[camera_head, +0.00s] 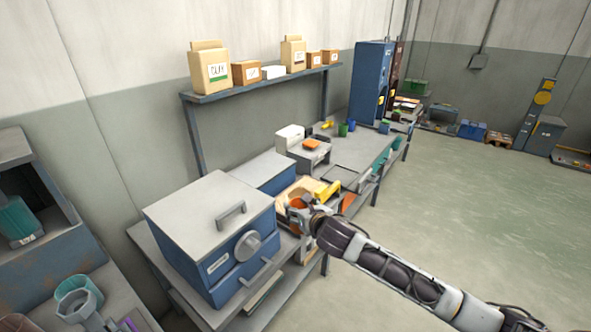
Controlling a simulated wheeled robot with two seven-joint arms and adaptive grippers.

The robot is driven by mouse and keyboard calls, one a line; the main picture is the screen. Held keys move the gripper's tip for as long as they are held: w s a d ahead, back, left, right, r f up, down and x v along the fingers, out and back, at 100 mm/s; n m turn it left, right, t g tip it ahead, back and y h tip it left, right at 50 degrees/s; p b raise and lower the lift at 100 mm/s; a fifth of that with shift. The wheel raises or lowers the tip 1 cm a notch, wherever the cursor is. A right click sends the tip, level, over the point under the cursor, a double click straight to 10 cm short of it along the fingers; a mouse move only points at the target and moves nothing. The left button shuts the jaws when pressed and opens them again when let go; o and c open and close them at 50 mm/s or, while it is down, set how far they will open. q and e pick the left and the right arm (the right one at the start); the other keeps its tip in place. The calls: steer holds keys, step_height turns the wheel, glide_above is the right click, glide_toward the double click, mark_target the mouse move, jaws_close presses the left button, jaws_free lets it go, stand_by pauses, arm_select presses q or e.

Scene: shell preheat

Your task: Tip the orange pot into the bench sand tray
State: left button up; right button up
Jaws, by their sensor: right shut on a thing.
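My right gripper (300,211) reaches in from the lower right and is shut on the orange pot (296,202). Only a small orange patch of the pot shows, and the fingers hide much of it. The pot is at the tan sand tray (291,189) on the bench, just right of the big blue box. I cannot tell how far the pot is tilted or whether anything is pouring out. My left gripper is not in view.
A blue-and-grey box with a handle and dial (213,237) stands close on the left. A yellow object (328,191) lies beside the tray. A white machine (303,148) stands farther back under the shelf (262,84). Open floor lies to the right.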

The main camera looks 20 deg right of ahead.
steer(key=shift+w+d+r+n+y+b, duration=0.8)
steer(key=shift+w+d+r, duration=0.55)
steer(key=shift+w+r, duration=5.35)
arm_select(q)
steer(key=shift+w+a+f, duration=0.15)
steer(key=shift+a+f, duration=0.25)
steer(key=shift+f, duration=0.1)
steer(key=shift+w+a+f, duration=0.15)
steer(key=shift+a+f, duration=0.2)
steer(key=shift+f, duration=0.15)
arm_select(e)
steer(key=d+f, duration=0.3)
steer(key=f, duration=0.5)
steer(key=w+d+f, duration=0.1)
steer(key=d+f, duration=0.3)
steer(key=f, duration=0.5)
steer(key=shift+w+d+f+m+h, duration=0.2)
steer(key=shift+d+f+m+h, duration=0.1)
